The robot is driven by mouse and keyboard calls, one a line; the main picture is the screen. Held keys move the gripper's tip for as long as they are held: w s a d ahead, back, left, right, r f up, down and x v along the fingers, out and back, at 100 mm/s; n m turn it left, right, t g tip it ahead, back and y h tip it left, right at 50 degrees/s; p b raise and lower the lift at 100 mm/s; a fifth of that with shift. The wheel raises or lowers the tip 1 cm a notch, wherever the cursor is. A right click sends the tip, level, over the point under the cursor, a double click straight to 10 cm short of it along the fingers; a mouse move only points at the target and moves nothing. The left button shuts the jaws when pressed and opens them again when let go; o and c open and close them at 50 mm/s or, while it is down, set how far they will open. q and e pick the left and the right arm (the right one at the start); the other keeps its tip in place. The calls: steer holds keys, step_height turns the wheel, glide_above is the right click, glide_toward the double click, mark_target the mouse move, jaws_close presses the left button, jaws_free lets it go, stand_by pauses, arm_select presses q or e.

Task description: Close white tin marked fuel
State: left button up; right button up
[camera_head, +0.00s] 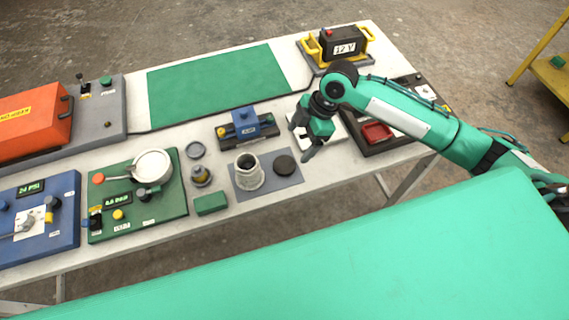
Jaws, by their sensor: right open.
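A white tin (249,178) stands upright on a grey mat (272,186) near the middle of the table. Its round mouth is uncovered and looks dark inside. No marking can be read on it at this size. A dark round lid (284,165) lies flat on the mat, just right of the tin and apart from it. My right gripper (300,142) is open and empty, with its fingers pointing down, above and slightly right of the lid. My left gripper is not in view.
A blue-topped device (240,122) stands behind the tin. A small grey cup (201,175) and a green block (211,204) sit left of the mat. A green board with a white round pan (153,164) is further left. A red tray (377,132) lies to the right.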

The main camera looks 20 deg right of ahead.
steer(key=shift+w+d+r, duration=0.8)
steer(key=shift+d, duration=0.25)
steer(key=shift+f, duration=0.1)
steer(key=p, duration=0.2)
glide_above(293, 161)
step_height(293, 161, down, 8)
steer(key=shift+r, duration=0.1)
